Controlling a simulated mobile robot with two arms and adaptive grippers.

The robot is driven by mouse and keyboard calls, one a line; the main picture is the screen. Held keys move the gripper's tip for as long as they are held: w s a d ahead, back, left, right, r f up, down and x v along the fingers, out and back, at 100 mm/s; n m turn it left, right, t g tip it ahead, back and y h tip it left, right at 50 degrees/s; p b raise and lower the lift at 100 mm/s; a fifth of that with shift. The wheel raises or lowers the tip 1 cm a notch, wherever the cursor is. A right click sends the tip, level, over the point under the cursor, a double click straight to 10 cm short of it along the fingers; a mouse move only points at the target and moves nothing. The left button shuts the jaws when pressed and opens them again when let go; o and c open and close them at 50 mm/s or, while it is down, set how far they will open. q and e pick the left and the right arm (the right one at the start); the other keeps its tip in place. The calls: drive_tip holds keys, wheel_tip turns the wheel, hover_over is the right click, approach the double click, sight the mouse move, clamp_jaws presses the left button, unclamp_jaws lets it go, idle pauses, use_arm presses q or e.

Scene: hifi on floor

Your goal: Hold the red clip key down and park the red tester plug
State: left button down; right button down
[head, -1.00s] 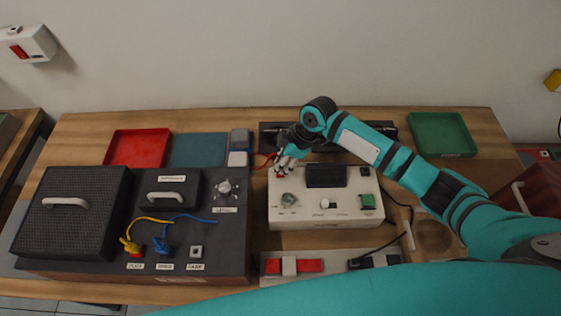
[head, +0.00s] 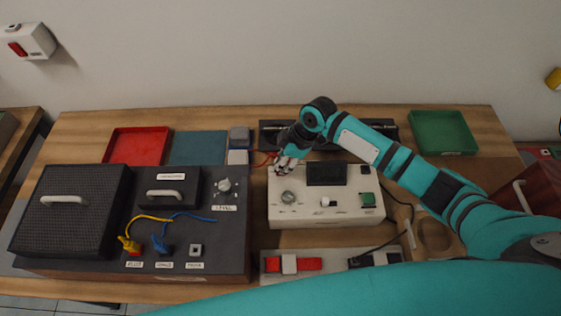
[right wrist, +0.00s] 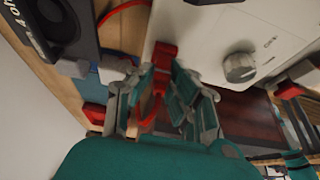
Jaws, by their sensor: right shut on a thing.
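The cream tester box (head: 325,214) has a dark screen, a knob and a green button. My right gripper (head: 281,170) is at its back left corner. In the right wrist view the right gripper (right wrist: 165,72) is shut on a red piece, apparently the red tester plug (right wrist: 164,54), at the box's edge. A red cable (right wrist: 120,10) shows beside it; in the head view the fingers mostly hide the plug. A front strip carries red blocks with a white piece between them; the right red block (head: 310,264) may be the red clip key. My left gripper is out of view.
A dark panel (head: 232,245) with yellow and blue plugs stands at left. A dark bar (head: 270,134) lies behind the tester, partly covered by my right arm. A red tray (head: 137,147) and a green tray (head: 442,132) sit at the back. A black cable runs right of the tester.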

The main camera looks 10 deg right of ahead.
drive_tip(key=c, duration=1.2)
unclamp_jaws()
drive_tip(key=shift+a+r+p+v, duration=0.25)
drive_tip(key=shift+p+v, duration=0.65)
drive_tip(key=shift+v, duration=1.85)
drive_tip(key=shift+a+p+v, duration=0.35)
drive_tip(key=shift+p+v, duration=0.55)
drive_tip(key=shift+v, duration=1.85)
drive_tip(key=shift+a+r+p+v, duration=0.25)
drive_tip(key=shift+p+v, duration=0.65)
drive_tip(key=shift+v, duration=1.9)
drive_tip(key=shift+w+a+f, duration=0.1)
